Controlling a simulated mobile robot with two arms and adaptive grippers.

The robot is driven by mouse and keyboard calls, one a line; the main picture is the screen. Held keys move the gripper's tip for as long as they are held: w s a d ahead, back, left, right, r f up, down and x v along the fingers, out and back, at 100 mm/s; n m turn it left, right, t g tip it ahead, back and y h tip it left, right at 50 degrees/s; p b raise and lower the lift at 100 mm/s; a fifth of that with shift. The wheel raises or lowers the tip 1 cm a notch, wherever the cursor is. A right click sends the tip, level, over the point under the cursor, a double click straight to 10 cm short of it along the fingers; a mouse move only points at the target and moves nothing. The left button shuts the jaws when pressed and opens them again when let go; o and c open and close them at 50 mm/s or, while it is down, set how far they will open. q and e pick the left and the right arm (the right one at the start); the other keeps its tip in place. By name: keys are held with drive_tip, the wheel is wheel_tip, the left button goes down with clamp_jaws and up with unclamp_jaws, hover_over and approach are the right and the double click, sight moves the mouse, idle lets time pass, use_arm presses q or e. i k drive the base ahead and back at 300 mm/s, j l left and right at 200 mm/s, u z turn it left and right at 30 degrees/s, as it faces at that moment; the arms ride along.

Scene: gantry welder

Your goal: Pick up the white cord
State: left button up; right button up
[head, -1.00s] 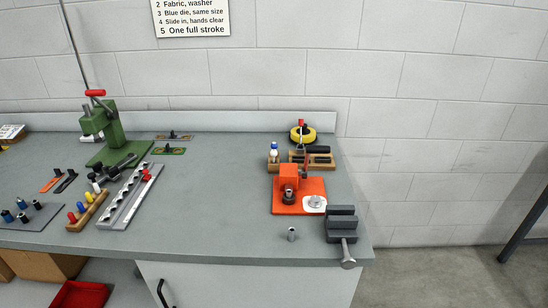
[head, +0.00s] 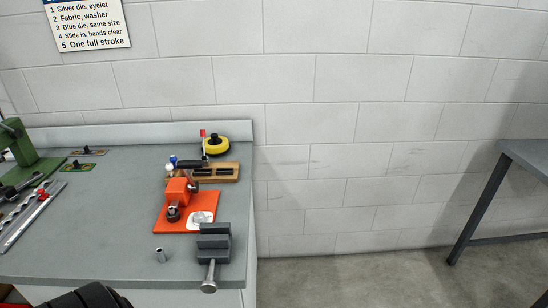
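I see no white cord in the head view. Neither gripper's fingers can be made out. A dark rounded part enters at the bottom left edge, too cut off to tell what it is.
The grey workbench (head: 110,225) ends at a right edge near mid-picture. It bears an orange fixture (head: 180,205), a dark grey vise (head: 213,245), a yellow roll (head: 215,146), a wooden holder (head: 218,172) and a green press (head: 20,150). Another grey table (head: 527,153) stands at right; floor between is clear.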

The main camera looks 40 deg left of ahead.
sight(169, 167)
drive_tip(key=i+l+z, duration=0.35)
drive_tip(key=i+l, duration=0.15)
drive_tip(key=i, duration=0.3)
drive_tip(key=i+u, duration=0.55)
drive_tip(key=u, duration=0.15)
drive_tip(key=i+l+u, duration=0.15)
drive_tip(key=u, duration=0.2)
drive_tip(key=i+u, duration=0.25)
drive_tip(key=u, duration=0.2)
drive_tip(key=i+u, duration=0.25)
drive_tip(key=u, duration=0.25)
drive_tip(key=i+l+u, duration=0.1)
drive_tip(key=i+u, duration=0.15)
drive_tip(key=u, duration=0.2)
drive_tip(key=i+l+u, duration=0.25)
drive_tip(key=u, duration=0.25)
drive_tip(key=i+l+u, duration=0.15)
drive_tip(key=u, duration=0.3)
drive_tip(key=l, duration=0.1)
